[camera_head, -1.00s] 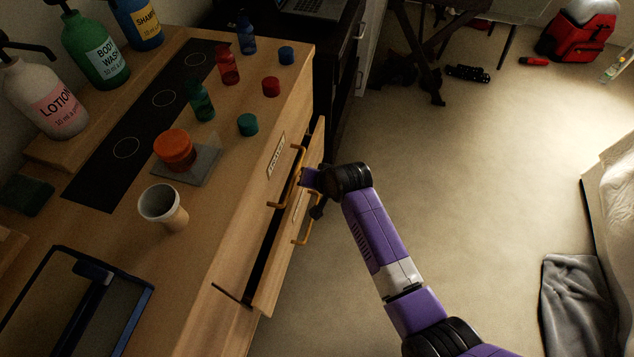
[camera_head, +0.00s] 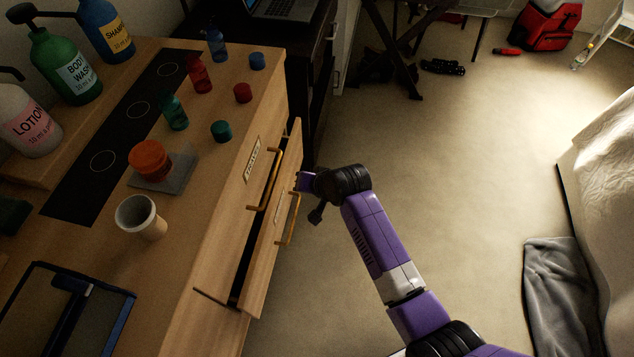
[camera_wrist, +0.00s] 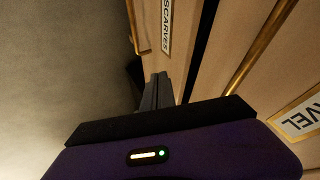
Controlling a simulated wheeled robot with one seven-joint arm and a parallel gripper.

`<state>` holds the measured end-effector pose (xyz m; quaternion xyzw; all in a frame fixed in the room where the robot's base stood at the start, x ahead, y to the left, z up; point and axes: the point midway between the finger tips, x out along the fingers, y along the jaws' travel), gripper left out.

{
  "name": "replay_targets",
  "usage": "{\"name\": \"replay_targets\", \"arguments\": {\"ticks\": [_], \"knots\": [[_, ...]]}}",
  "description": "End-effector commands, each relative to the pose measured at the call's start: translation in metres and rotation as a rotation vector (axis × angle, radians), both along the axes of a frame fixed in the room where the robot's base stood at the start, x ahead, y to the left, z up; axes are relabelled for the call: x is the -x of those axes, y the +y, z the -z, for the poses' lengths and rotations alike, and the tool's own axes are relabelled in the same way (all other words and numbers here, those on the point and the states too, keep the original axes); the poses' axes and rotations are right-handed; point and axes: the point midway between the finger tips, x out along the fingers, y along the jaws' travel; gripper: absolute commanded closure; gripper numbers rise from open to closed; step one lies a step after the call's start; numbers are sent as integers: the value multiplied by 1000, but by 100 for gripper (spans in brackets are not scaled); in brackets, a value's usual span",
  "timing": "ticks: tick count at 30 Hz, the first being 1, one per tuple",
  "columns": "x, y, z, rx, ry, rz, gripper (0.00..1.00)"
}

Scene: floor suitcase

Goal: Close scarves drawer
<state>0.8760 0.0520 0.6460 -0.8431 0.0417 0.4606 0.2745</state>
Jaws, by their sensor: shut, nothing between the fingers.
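The scarves drawer (camera_head: 268,258) is the lower of two drawer fronts at the side of the wooden dresser. It stands partly out, with a dark gap behind its front. Its SCARVES label (camera_wrist: 166,25) and handle (camera_wrist: 136,28) show in the wrist view; the handle also shows in the head view (camera_head: 293,220).
The upper drawer, with a travel label (camera_wrist: 302,118) and its own handle (camera_head: 265,190), looks shut. Bottles, caps and a paper cup (camera_head: 140,216) stand on the dresser top (camera_head: 205,215). Open carpet (camera_head: 450,160) lies to the right, with a grey cloth (camera_head: 560,290) beyond.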

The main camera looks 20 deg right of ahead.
Motion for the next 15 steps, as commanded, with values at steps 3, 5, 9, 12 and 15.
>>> {"name": "replay_targets", "arguments": {"ticks": [3, 5, 9, 12, 15], "knots": [[12, -5, -19, 0, -2, 3, 100], [18, -7, -27, 0, -1, 3, 100], [30, -11, -44, 1, -2, 3, 100], [36, -13, -51, 0, -1, 4, 100], [39, -14, -54, 0, -1, 4, 86]]}}
